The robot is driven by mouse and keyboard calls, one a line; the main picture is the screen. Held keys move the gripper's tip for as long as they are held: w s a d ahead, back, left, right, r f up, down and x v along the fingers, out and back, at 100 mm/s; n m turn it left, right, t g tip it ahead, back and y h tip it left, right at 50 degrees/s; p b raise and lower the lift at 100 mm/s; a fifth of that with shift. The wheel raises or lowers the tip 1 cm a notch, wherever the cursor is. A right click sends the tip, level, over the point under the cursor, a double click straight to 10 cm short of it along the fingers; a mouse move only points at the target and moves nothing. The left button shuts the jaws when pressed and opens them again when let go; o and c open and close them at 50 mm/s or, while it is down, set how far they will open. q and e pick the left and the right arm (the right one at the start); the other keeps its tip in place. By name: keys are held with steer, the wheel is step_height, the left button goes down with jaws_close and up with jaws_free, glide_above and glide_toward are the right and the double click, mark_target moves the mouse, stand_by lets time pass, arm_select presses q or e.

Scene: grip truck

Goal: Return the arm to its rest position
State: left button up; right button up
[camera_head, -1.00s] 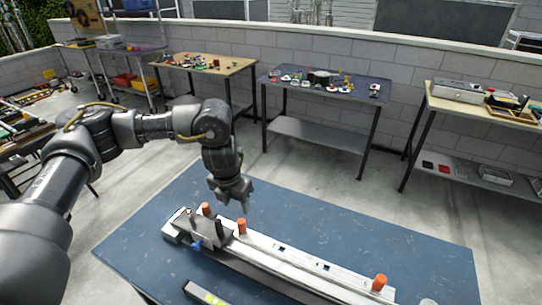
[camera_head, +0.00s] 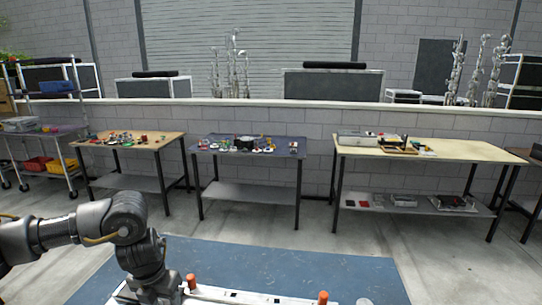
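My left arm comes in from the left, and its wrist points down over the blue table (camera_head: 272,262). The fingertips of my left gripper are cut off or hidden at the bottom edge, so I cannot tell whether it is open or shut. A long white rail device (camera_head: 238,296) with orange knobs (camera_head: 191,281) lies on the table at the bottom edge, only partly in view. A second orange knob (camera_head: 323,297) stands farther right. My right arm and gripper are out of view.
Behind the blue table is open concrete floor. Along the low block wall stand a wooden-topped table (camera_head: 128,140), a dark table (camera_head: 250,147) and a long pale table (camera_head: 428,149), all with small items. A cart (camera_head: 48,150) stands at the left.

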arm_select(q)
steer(key=s+d+f+n+t+h, duration=0.1)
steer(key=s+d+n+t+h, duration=0.2)
steer(key=d, duration=0.6)
steer(key=s+d+f+n+t+h, duration=0.1)
steer(key=s+d+n+h, duration=0.3)
steer(key=d, duration=0.5)
steer(key=s+d+f+n+t+h, duration=0.1)
steer(key=s+d+f+n+h, duration=0.3)
steer(key=d, duration=0.6)
steer(key=s+a+f+n+t+y, duration=0.25)
steer(key=a+n+y, duration=0.45)
steer(key=a+n, duration=0.7)
steer(key=s+a+f+n+g+y, duration=0.2)
steer(key=s+a+f+n+g, duration=0.1)
steer(key=s+a+f+n, duration=0.25)
steer(key=s+a+f+n+g+y, duration=0.25)
steer(key=s+a+n, duration=0.3)
steer(key=s, duration=0.35)
step_height(320, 180, down, 26)
steer(key=s+g, duration=0.1)
steer(key=s, duration=0.1)
steer(key=s+a+f+g, duration=0.1)
steer(key=s+a+f, duration=0.3)
steer(key=s+f, duration=1.2)
steer(key=shift+s+m+g, duration=0.3)
steer(key=shift+m, duration=0.1)
